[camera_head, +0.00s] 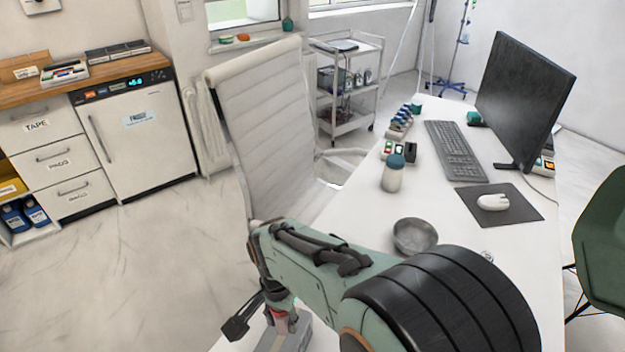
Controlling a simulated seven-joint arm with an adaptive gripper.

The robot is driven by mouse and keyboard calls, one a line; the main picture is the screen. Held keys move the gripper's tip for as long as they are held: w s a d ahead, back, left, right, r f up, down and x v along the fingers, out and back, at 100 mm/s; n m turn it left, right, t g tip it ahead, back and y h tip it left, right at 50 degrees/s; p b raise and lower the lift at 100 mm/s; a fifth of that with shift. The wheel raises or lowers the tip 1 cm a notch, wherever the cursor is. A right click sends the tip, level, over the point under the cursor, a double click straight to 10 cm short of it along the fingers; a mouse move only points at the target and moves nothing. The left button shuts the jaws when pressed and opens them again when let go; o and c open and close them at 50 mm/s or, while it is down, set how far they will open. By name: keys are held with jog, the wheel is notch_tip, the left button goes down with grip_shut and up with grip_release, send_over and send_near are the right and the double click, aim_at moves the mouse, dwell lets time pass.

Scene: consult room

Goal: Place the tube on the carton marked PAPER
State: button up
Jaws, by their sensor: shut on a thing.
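My gripper (276,312) is at the bottom of the view, below my arm, pointing down near the front left edge of the white desk. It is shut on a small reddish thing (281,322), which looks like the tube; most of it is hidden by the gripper. A grey box (296,338) is right under and beside it, cut off by the lower frame edge and partly covered by my arm. No PAPER marking can be read on it. I cannot tell whether the held thing touches the box.
On the desk (440,205) are a metal bowl (415,236), a blue-capped jar (393,174), a keyboard (455,150), a mouse (493,202) and a monitor (525,95). A white chair (270,120) stands at the desk's left. Labelled drawers (40,128) and a small fridge (138,135) are farther left.

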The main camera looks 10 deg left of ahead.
aim_at(281, 326)
jog(key=shift+w+a+f, duration=0.35)
jog(key=shift+w+f, duration=0.1)
jog(key=shift+f, duration=0.2)
jog(key=shift+w+f, duration=0.15)
jog(key=shift+f, duration=1.5)
jog(key=shift+f, duration=0.1)
jog(key=o, duration=1)
jog(key=shift+c, duration=0.2)
